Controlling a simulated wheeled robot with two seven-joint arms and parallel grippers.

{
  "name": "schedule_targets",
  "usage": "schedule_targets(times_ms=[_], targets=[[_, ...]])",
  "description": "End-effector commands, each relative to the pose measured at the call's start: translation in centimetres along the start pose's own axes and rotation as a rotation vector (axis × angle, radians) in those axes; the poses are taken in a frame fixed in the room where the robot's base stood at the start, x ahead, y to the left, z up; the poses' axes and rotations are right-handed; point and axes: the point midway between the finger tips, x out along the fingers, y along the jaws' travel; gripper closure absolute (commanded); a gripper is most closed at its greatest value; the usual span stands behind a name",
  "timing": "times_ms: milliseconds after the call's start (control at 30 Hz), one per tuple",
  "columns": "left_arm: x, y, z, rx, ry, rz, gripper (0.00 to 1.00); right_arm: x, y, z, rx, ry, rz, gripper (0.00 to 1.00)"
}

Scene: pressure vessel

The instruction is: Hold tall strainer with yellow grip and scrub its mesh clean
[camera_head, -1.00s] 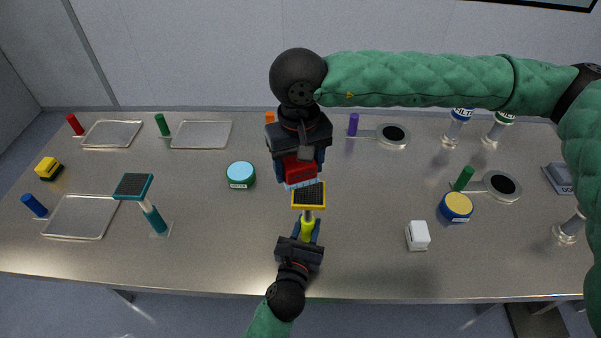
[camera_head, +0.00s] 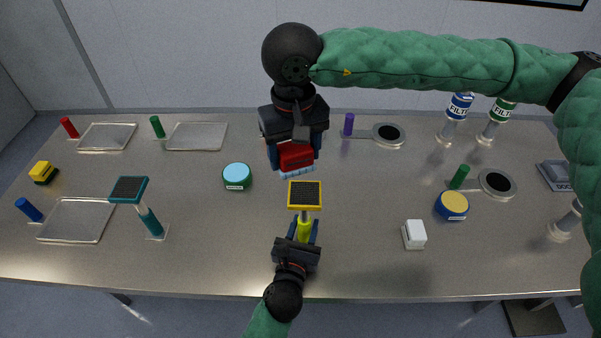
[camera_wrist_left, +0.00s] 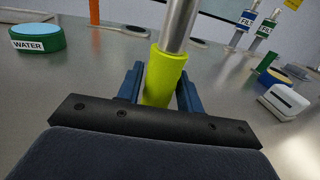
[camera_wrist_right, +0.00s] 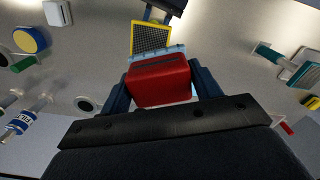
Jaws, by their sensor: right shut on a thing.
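The tall strainer (camera_head: 304,195) has a yellow square frame with dark mesh and a yellow-green grip. My left gripper (camera_head: 303,232) is closed around the grip (camera_wrist_left: 164,78) and holds the strainer upright, mesh at the top. My right gripper (camera_head: 296,150) is shut on a red brush (camera_head: 296,156) with pale blue bristles. The brush hangs just behind and above the mesh in the head view. In the right wrist view the red brush (camera_wrist_right: 158,82) fills the jaws, and the yellow-framed mesh (camera_wrist_right: 151,37) lies just beyond the bristles. I cannot tell whether bristles and mesh touch.
A teal-topped strainer (camera_head: 129,190) stands at left among several metal trays (camera_head: 78,220). A green water tub (camera_head: 237,175), a blue tub with yellow top (camera_head: 452,206) and a white block (camera_head: 414,234) are nearby. Filter bottles (camera_head: 456,112) stand back right.

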Motion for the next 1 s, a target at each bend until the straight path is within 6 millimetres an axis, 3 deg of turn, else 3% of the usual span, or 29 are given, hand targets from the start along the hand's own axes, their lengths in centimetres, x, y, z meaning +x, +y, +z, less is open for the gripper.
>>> schedule_targets(times_ms=[100, 467, 1000], targets=[[0.0, 0.0, 0.0, 0.000, 0.000, 0.000, 0.45, 0.0, 0.0, 0.0, 0.000, 0.000, 0.000, 0.58], [-0.4, 0.0, 0.0, 0.000, 0.001, 0.000, 0.45, 0.0, 0.0, 0.0, 0.000, 0.000, 0.000, 0.58], [-6.3, 0.0, -0.1, -0.001, 0.002, 0.001, 0.45, 0.0, 0.0, 0.0, 0.000, 0.000, 0.000, 0.58]])
